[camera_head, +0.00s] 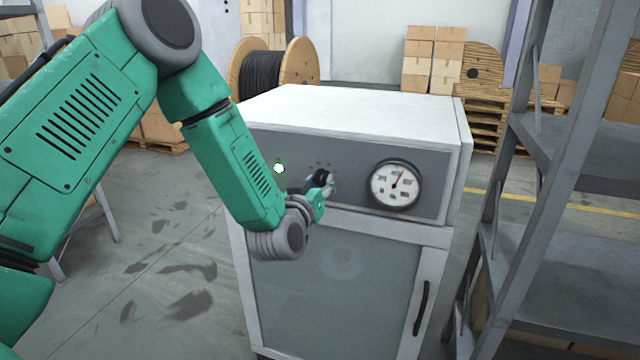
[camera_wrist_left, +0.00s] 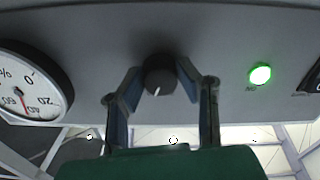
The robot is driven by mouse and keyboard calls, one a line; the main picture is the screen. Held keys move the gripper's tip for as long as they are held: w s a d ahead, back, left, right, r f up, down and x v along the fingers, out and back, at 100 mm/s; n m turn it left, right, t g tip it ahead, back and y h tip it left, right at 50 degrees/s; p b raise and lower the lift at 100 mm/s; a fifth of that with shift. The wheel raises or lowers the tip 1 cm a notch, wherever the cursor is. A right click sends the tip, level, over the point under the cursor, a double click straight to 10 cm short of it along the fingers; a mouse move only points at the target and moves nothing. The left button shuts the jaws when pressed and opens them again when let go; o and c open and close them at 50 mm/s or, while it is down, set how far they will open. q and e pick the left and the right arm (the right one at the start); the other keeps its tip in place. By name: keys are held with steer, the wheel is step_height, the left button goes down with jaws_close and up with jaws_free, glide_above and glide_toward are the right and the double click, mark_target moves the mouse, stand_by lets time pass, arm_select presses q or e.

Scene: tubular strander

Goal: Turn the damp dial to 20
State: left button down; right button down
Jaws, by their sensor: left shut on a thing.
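The damp dial (camera_wrist_left: 160,76) is a round black knob on the grey front panel of a white cabinet. In the left wrist view its white mark points down and slightly left. My left gripper (camera_wrist_left: 161,78) has one finger on each side of the knob and is shut on it. In the head view the gripper (camera_head: 322,184) is at the panel and mostly covers the dial (camera_head: 321,176). A round gauge (camera_head: 395,185) sits right of the dial. In the wrist view the gauge (camera_wrist_left: 30,88) shows a percent sign and a red needle near 40. My right gripper is not in view.
A lit green lamp (camera_head: 279,168) is left of the dial. The cabinet (camera_head: 350,104) has a glass door with a black handle (camera_head: 421,308). A grey metal shelf (camera_head: 560,150) stands close on the right. A cable spool (camera_head: 303,65) and boxes stand behind.

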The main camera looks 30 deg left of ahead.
arm_select(q)
steer(key=shift+r+n, duration=0.1)
steer(key=shift+n, duration=0.2)
steer(key=n+b, duration=0.1)
steer(key=n, duration=0.2)
steer(key=shift+n+b, duration=0.3)
steer(key=shift+n, duration=0.1)
steer(key=n+b, duration=0.1)
steer(key=n, duration=0.2)
steer(key=shift+w+n, duration=0.1)
steer(key=shift+n, duration=0.2)
steer(key=n+b, duration=0.2)
steer(key=n, duration=0.1)
steer(key=shift+n, duration=0.4)
steer(key=shift+n+b, duration=1.3)
steer(key=shift+n, duration=0.6)
steer(key=shift+r, duration=0.1)
